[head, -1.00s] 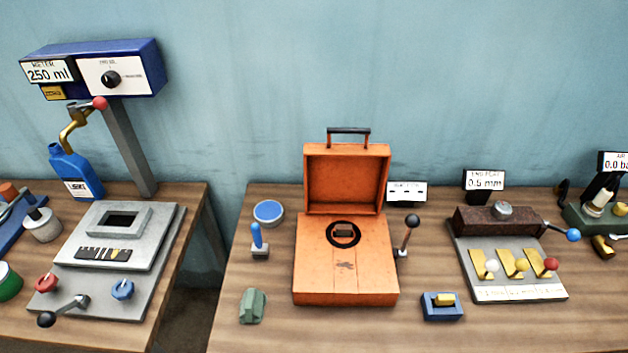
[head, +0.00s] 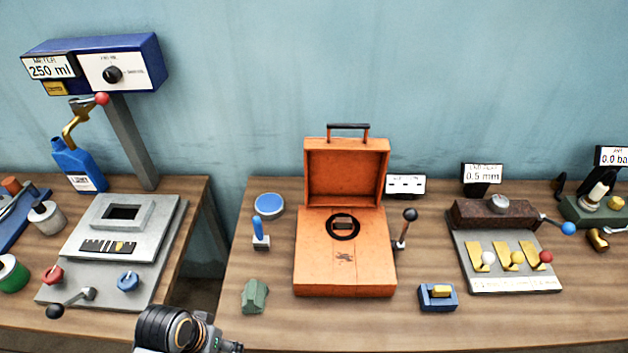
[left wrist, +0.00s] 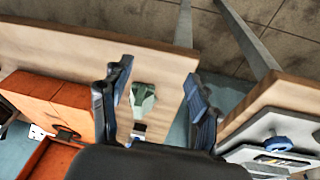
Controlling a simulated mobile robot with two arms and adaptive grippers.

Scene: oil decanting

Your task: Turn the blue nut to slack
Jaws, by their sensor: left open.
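The blue nut (head: 128,282) sits at the front right of the grey plate (head: 165,262) on the left table. It also shows at the right of the left wrist view (left wrist: 277,145), outside my fingers. My left gripper (left wrist: 158,82) is open and empty in that view, with its two dark fingers spread. In the head view only a part of my left arm shows at the bottom edge, right of and in front of the nut. The fingers are not clear there. My right gripper is not in view.
A red knob (head: 52,274) and a black-ended crank (head: 72,302) are close to the blue nut. A gap separates the left table from the middle table, which holds an orange case (head: 345,280) and a green block (head: 254,296). A blue bottle (head: 78,167) stands behind the plate.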

